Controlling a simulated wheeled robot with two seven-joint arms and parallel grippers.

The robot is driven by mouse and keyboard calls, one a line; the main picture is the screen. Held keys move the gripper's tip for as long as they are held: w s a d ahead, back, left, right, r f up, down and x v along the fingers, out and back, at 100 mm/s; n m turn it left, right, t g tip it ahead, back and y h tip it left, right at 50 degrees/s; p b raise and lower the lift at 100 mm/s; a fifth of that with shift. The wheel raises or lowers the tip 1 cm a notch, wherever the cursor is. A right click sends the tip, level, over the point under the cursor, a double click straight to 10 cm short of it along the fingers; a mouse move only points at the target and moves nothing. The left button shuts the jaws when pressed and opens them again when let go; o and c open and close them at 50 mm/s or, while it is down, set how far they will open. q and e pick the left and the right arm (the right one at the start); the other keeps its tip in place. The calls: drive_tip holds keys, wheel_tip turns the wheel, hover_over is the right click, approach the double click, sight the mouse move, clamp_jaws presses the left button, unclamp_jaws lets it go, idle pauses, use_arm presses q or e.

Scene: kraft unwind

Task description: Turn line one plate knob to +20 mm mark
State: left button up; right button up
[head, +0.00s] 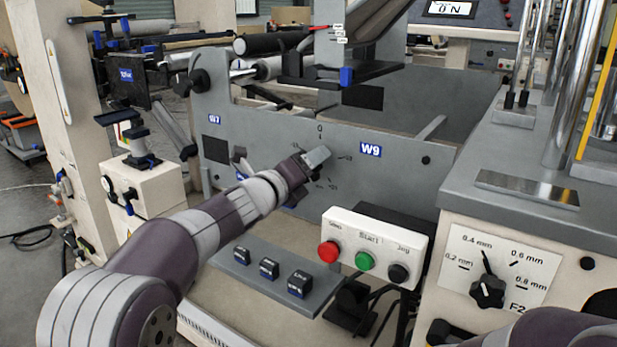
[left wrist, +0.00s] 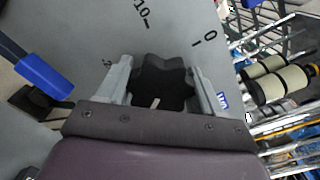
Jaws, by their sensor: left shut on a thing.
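The black lobed plate knob (left wrist: 162,78) sits between the two grey fingers of my left gripper (left wrist: 163,88) in the left wrist view. The fingers are shut on its sides. A short pale line shows on the knob, but I cannot tell which mark it meets. Printed marks stand around it on the grey plate (left wrist: 185,18); "0" and a "10" are readable, and another is only partly legible. In the head view, my left gripper (head: 311,164) is at the plate beside the W9 label (head: 371,150) and hides the knob. My right gripper is not seen.
A white control box (head: 372,247) with red, green and black buttons stands below the plate. A shelf with several small dark blocks (head: 269,268) is left of it. A dial panel (head: 497,270) with a black knob is at the right. Rollers (head: 280,43) lie above the plate.

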use_arm(q)
drive_tip(key=shift+m+b, duration=0.3)
drive_tip(key=shift+m, duration=0.2)
drive_tip(key=shift+r, duration=0.2)
drive_tip(key=o, duration=1)
drive_tip(key=shift+f, duration=0.1)
drive_tip(key=p+v, duration=0.1)
drive_tip(key=v, duration=1.1)
drive_tip(key=shift+s+a, duration=0.2)
drive_tip(key=shift+s, duration=0.05)
